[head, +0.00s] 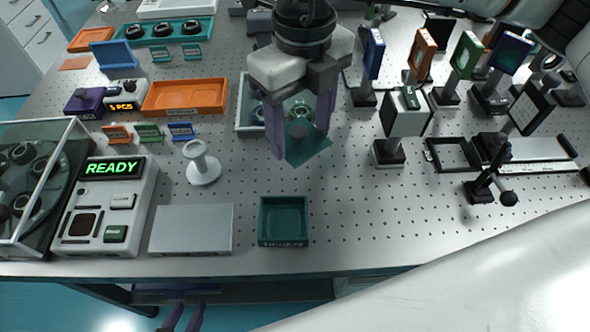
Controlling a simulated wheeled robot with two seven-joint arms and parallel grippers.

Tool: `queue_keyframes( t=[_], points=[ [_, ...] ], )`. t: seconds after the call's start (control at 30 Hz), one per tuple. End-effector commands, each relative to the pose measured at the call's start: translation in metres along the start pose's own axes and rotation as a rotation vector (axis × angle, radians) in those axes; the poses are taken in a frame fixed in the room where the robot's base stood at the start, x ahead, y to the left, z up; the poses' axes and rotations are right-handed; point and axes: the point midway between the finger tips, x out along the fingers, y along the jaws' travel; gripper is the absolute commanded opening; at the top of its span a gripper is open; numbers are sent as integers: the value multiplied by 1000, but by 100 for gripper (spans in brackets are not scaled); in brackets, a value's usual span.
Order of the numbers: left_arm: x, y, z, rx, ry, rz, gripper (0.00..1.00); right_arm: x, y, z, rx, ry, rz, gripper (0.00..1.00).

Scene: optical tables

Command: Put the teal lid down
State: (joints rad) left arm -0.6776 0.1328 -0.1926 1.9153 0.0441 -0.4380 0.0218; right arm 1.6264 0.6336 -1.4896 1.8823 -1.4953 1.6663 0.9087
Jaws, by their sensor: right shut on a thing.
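The teal lid (309,152) is a thin square plate with a small knob. It hangs between the fingers of my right gripper (299,132), which is shut on it. The lid is above the table and appears tilted. An open teal box (283,222) with a label on its front stands at the table's front edge, below and slightly left of the lid. My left gripper (184,318) is at the bottom of the view, in front of the table edge. Its two purple fingers are apart with nothing between them.
A flat grey plate (191,230) lies left of the box, with a white spool-like stand (202,163) behind it. A device reading READY (107,205) is further left. Perforated table right of the box is clear.

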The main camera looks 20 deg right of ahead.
Motion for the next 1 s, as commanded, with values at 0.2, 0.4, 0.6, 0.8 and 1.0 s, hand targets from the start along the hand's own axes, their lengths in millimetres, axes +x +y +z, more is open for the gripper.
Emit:
queue_keyframes(
  t=[0.2, 0.4, 0.6, 0.8, 1.0],
  points=[
    [-2, -1, 2, 0, -5, -2, 31, -3, 5, 3, 211, 3, 2, 40],
    [-6, -1, 3, 0, -12, -2, 31, 30, 5, 3, 235, 7, 1, 40],
    [-7, -1, 3, 0, -15, -3, 31, 55, 5, 4, 234, 2, 2, 40],
    [-9, -1, 2, 0, -15, -3, 31, 75, 6, 3, 232, 4, 2, 40],
    [-10, -1, 0, 0, -16, -3, 31, 95, 6, 3, 232, 2, 2, 40]
  ],
)
